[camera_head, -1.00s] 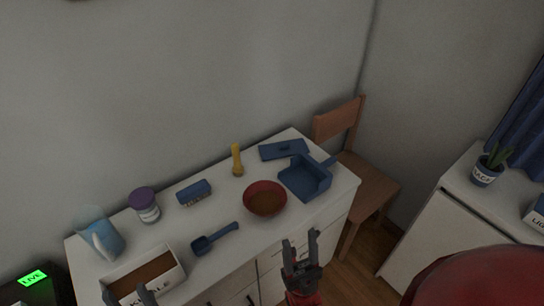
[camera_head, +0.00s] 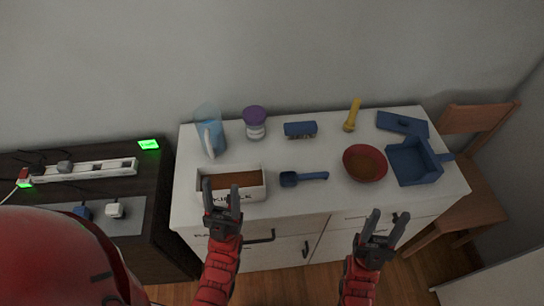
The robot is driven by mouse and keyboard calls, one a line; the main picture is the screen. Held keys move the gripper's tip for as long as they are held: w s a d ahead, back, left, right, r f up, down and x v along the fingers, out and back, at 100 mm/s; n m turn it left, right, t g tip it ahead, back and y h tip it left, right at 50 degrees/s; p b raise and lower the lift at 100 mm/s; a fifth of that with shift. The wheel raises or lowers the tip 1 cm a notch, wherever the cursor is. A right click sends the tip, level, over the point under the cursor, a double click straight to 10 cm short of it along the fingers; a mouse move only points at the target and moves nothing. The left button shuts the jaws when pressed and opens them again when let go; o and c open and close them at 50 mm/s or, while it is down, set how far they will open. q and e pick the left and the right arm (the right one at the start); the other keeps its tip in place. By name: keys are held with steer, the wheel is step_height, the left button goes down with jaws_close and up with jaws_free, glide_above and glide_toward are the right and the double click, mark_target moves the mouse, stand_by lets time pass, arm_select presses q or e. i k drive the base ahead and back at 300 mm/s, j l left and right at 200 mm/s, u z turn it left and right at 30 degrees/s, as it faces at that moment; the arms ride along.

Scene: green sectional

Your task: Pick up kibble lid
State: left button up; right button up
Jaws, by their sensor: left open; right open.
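A flat blue rectangular panel with a small raised handle (camera_head: 403,123) lies at the back right of the white cabinet top; it looks like the kibble lid. The white kibble box (camera_head: 256,190) stands at the front left of the top, uncovered, with brown contents showing. My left gripper (camera_head: 222,198) is open and empty, in front of the box and overlapping part of its lettering in the picture. My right gripper (camera_head: 389,225) is open and empty at the cabinet's front, below the red bowl in the picture and well short of the panel.
A red bowl (camera_head: 365,163) and a blue dustpan (camera_head: 414,162) stand in front of the panel. A yellow flashlight (camera_head: 352,115), blue brush (camera_head: 300,129), blue scoop (camera_head: 303,178), purple-lidded jar (camera_head: 255,123) and blue pitcher (camera_head: 209,131) share the top. A wooden chair (camera_head: 480,160) stands right.

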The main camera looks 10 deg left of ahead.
mark_target(386, 120)
steer(key=l+u, duration=0.2)
steer(key=l, duration=0.9)
steer(key=l+u, duration=0.4)
steer(key=l, duration=1.65)
steer(key=i, duration=0.75)
